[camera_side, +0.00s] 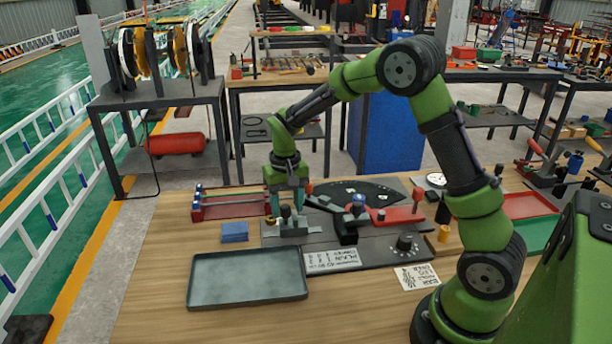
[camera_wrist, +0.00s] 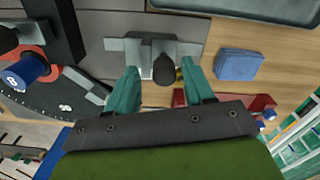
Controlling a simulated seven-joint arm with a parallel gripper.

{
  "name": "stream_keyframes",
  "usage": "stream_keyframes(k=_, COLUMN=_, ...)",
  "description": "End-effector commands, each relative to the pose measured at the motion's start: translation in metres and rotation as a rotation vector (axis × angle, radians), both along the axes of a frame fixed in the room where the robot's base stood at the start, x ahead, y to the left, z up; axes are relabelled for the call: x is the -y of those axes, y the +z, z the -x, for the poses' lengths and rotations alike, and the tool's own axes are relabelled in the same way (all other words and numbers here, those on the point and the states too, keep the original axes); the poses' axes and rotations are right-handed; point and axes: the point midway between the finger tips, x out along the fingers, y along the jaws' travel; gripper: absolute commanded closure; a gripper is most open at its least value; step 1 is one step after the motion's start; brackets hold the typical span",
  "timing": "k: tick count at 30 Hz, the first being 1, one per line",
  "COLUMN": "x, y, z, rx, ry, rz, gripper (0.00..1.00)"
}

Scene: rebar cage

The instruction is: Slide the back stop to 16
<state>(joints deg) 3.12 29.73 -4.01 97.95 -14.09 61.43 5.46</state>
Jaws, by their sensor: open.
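The back stop looks to be the grey metal block (camera_side: 286,226) with a dark upright knob, on the left part of the bender's base. In the wrist view the block (camera_wrist: 150,50) is a wide grey plate with a bracket, and its dark knob (camera_wrist: 164,69) points toward me. My gripper (camera_side: 287,193) points down over or just behind the stop in the side view. In the wrist view its teal fingers (camera_wrist: 161,82) are apart, one each side of the knob, with visible gaps. I cannot read scale numbers or the stop's exact position.
A dark fan-shaped plate (camera_side: 360,192) and a red bending arm (camera_side: 402,215) lie right of the stop. A blue block (camera_side: 234,237) and a red rod rack (camera_side: 222,212) are left. An empty grey tray (camera_side: 247,278) and a label card (camera_side: 332,260) lie in front.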

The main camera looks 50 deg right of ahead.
Motion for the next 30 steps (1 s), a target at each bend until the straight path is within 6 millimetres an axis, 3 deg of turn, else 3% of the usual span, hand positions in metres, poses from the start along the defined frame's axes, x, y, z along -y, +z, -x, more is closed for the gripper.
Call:
stream_keyframes(k=5, x=0.000, y=0.015, z=-0.001, rx=0.004, ry=0.002, rz=0.000, gripper=0.48)
stream_keyframes(k=8, x=0.000, y=0.035, z=-0.001, rx=0.007, ry=0.000, rz=0.000, gripper=0.48)
stream_keyframes(k=21, x=0.000, y=0.138, z=-0.001, rx=0.005, ry=0.000, rz=0.001, gripper=0.48)
stream_keyframes(k=30, x=0.000, y=0.167, z=0.000, rx=-0.001, ry=0.000, rz=0.001, gripper=0.48)
